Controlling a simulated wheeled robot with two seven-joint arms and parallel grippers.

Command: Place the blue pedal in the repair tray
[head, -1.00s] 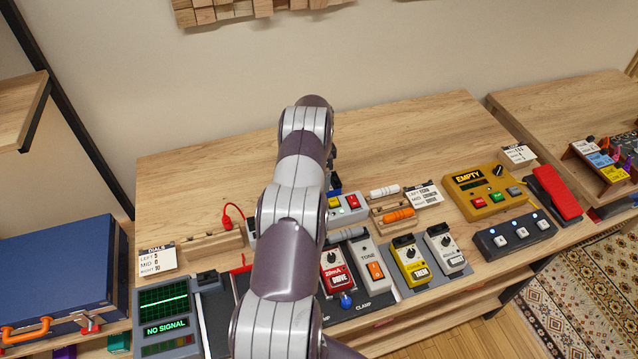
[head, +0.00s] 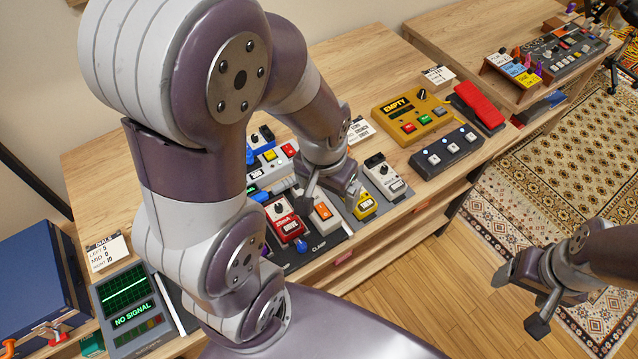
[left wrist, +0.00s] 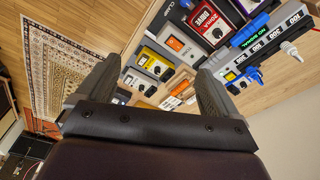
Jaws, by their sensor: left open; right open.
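The blue pedal (head: 262,143) sits on the bench in the head view, behind a white box with red and yellow buttons and partly hidden by my left arm. Blue casing that looks like it also shows in the left wrist view (left wrist: 246,75), near the right finger. My left gripper (head: 331,192) is open and empty above the row of pedals, to the right of and nearer than the blue pedal. My right gripper (head: 519,301) is open and empty over the floor at lower right. I cannot identify the repair tray for certain.
A red DRIVE pedal (head: 284,217), a yellow pedal (head: 366,207) and a white pedal (head: 384,178) stand near my left gripper. A yellow EMPTY box (head: 402,110) and a black footswitch (head: 447,149) are to the right.

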